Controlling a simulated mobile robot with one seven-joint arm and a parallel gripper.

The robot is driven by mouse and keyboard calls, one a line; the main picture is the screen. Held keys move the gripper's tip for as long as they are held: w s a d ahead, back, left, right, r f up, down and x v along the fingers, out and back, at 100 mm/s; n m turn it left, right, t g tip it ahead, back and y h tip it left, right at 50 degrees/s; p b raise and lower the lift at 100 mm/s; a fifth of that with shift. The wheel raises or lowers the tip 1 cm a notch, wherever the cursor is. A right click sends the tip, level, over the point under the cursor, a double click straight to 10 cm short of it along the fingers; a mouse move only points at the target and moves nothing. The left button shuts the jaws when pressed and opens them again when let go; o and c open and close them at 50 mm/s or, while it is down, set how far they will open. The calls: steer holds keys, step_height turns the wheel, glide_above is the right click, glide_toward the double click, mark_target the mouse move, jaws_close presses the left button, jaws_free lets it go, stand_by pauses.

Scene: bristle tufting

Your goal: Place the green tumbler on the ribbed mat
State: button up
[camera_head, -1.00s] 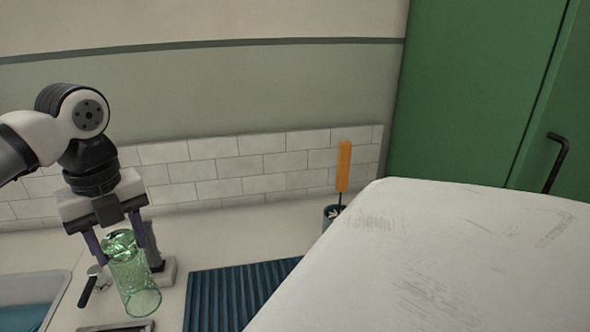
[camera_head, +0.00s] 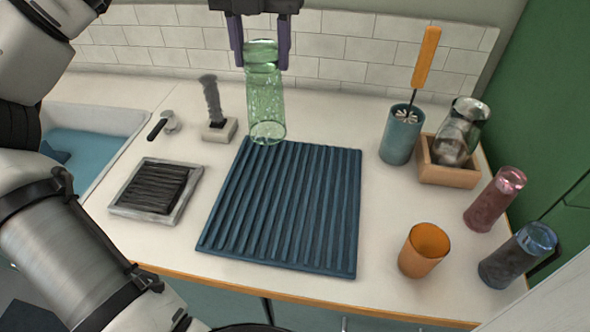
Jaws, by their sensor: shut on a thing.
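The green tumbler (camera_head: 265,100) is a clear green glass, held tilted slightly with its wide rim pointing down. My gripper (camera_head: 261,55) is shut on its upper end, one dark purple finger on each side. The ribbed mat (camera_head: 285,205) is dark blue and lies flat on the counter, in full view. The lower end of the tumbler overlaps the mat's back edge in the picture. I cannot tell whether it touches the mat or hangs above it. The mat's ribbed surface is bare.
A teal holder (camera_head: 401,137) with an orange-handled brush (camera_head: 425,60) stands right of the mat. An orange cup (camera_head: 423,250), red tumbler (camera_head: 494,200) and blue tumbler (camera_head: 516,256) stand front right. A framed black tray (camera_head: 157,190) and sink (camera_head: 95,140) are left. A glass jar (camera_head: 461,132) sits in a wooden box.

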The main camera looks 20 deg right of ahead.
step_height(320, 180, down, 19)
steer(key=p, duration=0.1)
steer(key=shift+r, duration=0.2)
steer(key=shift+f, duration=0.1)
steer(key=shift+f, duration=0.15)
steer(key=o, duration=1)
steer(key=shift+o, duration=0.2)
